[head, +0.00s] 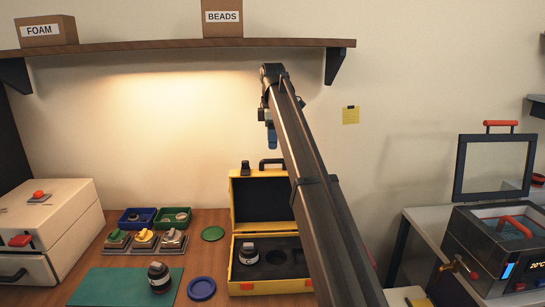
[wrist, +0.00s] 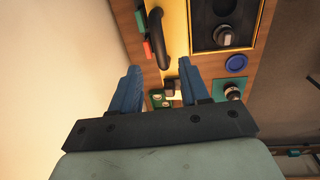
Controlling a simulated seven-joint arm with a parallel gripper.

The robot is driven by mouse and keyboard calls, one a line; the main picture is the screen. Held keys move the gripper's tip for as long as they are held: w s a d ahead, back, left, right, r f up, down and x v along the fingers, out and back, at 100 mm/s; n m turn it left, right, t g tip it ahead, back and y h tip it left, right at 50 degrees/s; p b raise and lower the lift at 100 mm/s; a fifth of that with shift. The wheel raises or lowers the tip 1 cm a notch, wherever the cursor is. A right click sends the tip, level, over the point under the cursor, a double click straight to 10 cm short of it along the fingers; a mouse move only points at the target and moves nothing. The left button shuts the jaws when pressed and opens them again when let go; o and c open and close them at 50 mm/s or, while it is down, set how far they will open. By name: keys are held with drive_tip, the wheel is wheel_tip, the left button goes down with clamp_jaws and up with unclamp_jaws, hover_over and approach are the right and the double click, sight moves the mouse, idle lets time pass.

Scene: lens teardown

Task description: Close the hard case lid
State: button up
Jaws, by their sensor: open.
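The yellow hard case (head: 233,270) stands on the wooden table with its lid (head: 262,200) raised upright at the back. A black handle (head: 272,162) and a small black block (head: 245,168) show at the lid's top edge. The dark foam in the case base holds a black lens part; my arm hides the case's right side. My gripper (head: 271,143) is above the lid, pointing down, open and empty. Contact is not visible.
A green mat (head: 105,287) with a lens, a blue disc (head: 202,288) and a green disc (head: 212,233) lie left of the case. Small trays (head: 137,218) stand behind. A shelf (head: 180,48) overhangs the back. A metal machine (head: 490,245) stands at right.

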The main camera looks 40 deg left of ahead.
drive_tip(key=f, duration=0.6)
drive_tip(key=shift+w+a+f, duration=0.25)
drive_tip(key=shift+w+f, duration=0.05)
drive_tip(key=shift+f, duration=0.1)
clamp_jaws()
idle(0.3)
